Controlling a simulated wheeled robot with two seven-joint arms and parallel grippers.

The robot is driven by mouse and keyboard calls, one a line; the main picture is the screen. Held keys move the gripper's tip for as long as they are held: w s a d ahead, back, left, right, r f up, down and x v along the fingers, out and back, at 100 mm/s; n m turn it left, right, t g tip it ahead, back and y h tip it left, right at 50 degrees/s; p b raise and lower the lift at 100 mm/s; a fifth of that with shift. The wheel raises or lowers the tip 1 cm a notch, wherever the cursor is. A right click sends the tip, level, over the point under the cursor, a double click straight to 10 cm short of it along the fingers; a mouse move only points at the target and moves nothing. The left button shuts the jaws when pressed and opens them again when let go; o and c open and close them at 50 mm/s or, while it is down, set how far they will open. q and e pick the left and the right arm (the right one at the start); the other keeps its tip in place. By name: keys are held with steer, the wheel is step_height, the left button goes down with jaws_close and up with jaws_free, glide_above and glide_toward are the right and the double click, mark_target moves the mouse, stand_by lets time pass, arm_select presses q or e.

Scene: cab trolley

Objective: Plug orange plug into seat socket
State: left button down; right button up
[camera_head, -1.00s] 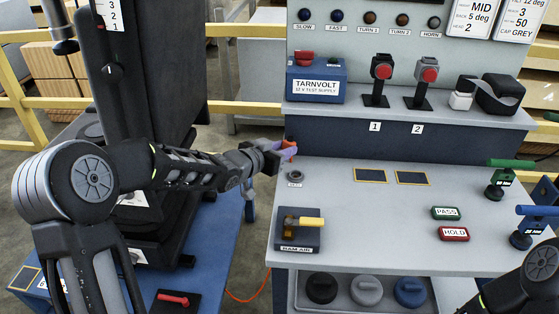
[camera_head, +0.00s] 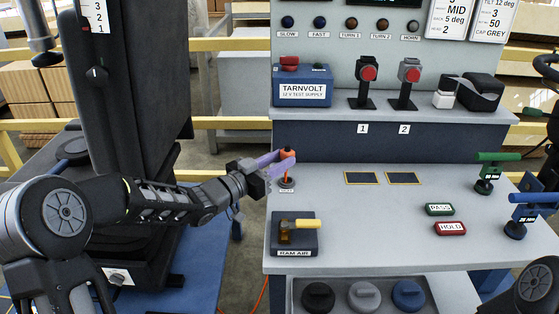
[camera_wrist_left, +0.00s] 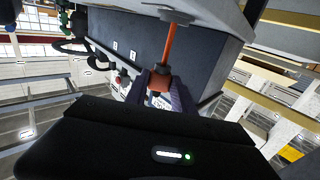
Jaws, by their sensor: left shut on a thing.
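The orange plug (camera_head: 287,155) is between the purple-grey fingers of my left gripper (camera_head: 277,160), above the bench's left back corner. An orange cord runs down from it to a grey ring (camera_head: 287,183) in the bench top. In the left wrist view the plug (camera_wrist_left: 160,84) sits between the two fingers (camera_wrist_left: 161,92), and the orange cord (camera_wrist_left: 169,45) runs straight to a round grey fitting (camera_wrist_left: 177,17). A pale panel with a dark round part (camera_head: 118,277) shows low on the seat; I cannot tell whether it is the seat socket. My right gripper is out of view.
The black seat (camera_head: 140,80) stands left on a blue platform (camera_head: 205,262). The bench (camera_head: 375,225) holds the RAM AIR block (camera_head: 295,240) in front of the ring, PASS and HOLD plates, and the TARNVOLT supply (camera_head: 302,92) on its shelf. A gap separates platform and bench.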

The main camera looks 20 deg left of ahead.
mark_target(279, 188)
arm_select(q)
steer(key=shift+f+b, duration=1.55)
steer(key=shift+f, duration=0.7)
steer(key=shift+f+b, duration=0.95)
steer(key=shift+f, duration=0.05)
stand_by(0.8)
steer(key=c, duration=1)
jaws_free()
steer(key=v, duration=0.8)
steer(key=shift+p, duration=0.4)
